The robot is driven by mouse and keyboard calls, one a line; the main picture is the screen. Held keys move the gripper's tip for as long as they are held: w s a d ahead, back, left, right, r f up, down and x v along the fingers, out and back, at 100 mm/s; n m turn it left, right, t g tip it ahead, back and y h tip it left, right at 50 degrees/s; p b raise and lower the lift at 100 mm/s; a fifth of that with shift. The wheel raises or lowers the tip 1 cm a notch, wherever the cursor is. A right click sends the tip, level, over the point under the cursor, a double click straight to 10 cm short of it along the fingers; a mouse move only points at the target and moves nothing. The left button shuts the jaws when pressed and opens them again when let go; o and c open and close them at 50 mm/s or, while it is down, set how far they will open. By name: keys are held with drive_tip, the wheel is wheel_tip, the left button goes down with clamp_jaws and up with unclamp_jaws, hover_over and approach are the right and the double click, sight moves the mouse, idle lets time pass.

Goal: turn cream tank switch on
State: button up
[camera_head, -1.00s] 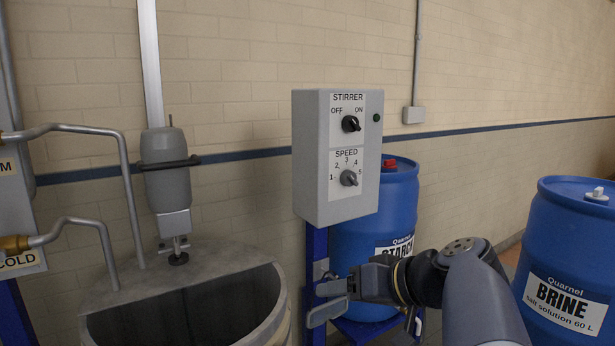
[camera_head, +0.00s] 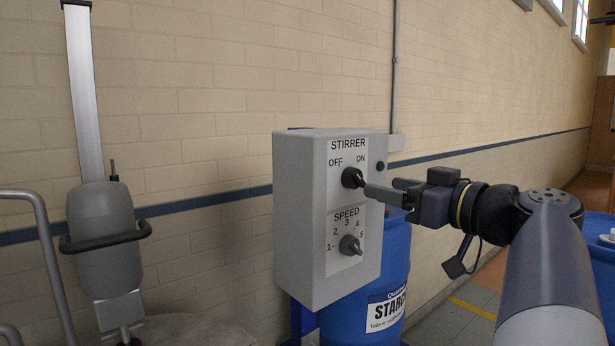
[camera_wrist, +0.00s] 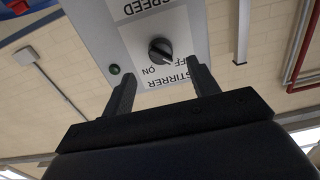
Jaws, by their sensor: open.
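The grey control box (camera_head: 300,215) has a STIRRER label with OFF and ON above a black knob (camera_head: 352,178). The knob's bar is slanted and seems to point toward OFF. A dark green lamp (camera_head: 380,166) sits to its right. My gripper (camera_head: 382,191) is open, with its fingertips just right of and in front of the knob. In the wrist view, which shows the box upside down, the knob (camera_wrist: 161,51) lies beyond my gripper (camera_wrist: 160,80), between the lines of its two fingers. I see no clear contact.
A blue starch drum (camera_head: 395,265) stands behind the box, another blue drum (camera_head: 600,262) at the right edge. The stirrer motor (camera_head: 104,235) hangs at the left above the tank (camera_head: 185,332).

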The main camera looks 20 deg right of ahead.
sight(362, 182)
drive_tip(key=p+x, duration=0.1)
drive_tip(key=x, duration=0.5)
drive_tip(key=shift+w+p, duration=0.25)
drive_tip(key=shift+p, duration=0.05)
drive_tip(key=shift+c, duration=0.5)
drive_tip(key=c, duration=0.9)
